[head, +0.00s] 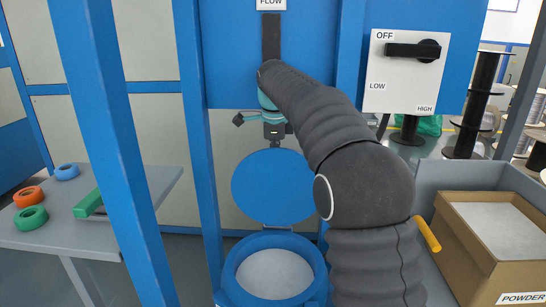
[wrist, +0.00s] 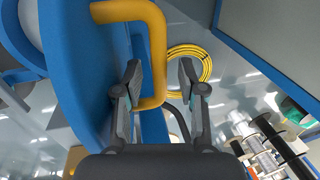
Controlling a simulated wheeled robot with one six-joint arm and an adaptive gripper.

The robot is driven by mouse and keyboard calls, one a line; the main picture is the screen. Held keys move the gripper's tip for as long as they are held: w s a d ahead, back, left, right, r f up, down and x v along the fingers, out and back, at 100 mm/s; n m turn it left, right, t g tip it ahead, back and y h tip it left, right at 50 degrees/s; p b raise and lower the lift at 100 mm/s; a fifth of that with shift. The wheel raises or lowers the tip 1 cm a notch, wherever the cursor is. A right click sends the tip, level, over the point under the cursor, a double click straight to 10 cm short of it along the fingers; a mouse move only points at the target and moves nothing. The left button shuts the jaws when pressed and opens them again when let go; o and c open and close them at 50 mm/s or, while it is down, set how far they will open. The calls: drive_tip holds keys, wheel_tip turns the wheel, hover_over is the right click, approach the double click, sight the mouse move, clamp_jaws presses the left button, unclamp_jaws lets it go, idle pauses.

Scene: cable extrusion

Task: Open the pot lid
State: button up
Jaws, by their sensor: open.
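The blue round pot lid (head: 272,188) stands upright behind the blue pot (head: 231,270). The pot's mouth is uncovered and shows pale grey contents. In the wrist view the lid (wrist: 80,75) fills the left side, and its yellow handle (wrist: 158,40) passes between my fingertips. My gripper (wrist: 162,78) is open around the handle, with a gap on the right finger's side. In the head view my gripper (head: 273,131) is just above the lid's top edge, and the handle is hidden behind the lid.
Blue posts flank the pot. A panel with a dark knob (head: 428,51) hangs at upper right. A cardboard powder box (head: 470,270) sits in a grey bin at right. A side table (head: 60,237) at left holds coloured rings. A yellow coil (wrist: 207,65) lies on the floor.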

drive_tip(key=shift+r, duration=0.1)
wheel_tip(320, 180, up, 12)
drive_tip(key=s, duration=0.2)
drive_tip(key=shift+s+a+f, duration=0.15)
drive_tip(key=shift+s+f, duration=0.05)
drive_tip(key=shift+f, duration=0.05)
idle(0.3)
drive_tip(key=s+d+f+n+t, duration=0.1)
drive_tip(key=s+d+n, duration=0.35)
drive_tip(key=s, duration=0.45)
drive_tip(key=s+d+f+n+t, duration=0.1)
drive_tip(key=s+d+n, duration=0.2)
drive_tip(key=s+n, duration=0.35)
drive_tip(key=s+d+f+n, duration=0.2)
drive_tip(key=s+f+n, duration=0.2)
drive_tip(key=s+f, duration=0.5)
drive_tip(key=s+d+f+n+t, duration=0.1)
drive_tip(key=s+f+n, duration=0.3)
drive_tip(key=s+f, duration=0.6)
drive_tip(key=shift+s+d, duration=0.35)
drive_tip(key=shift+s, duration=0.8)
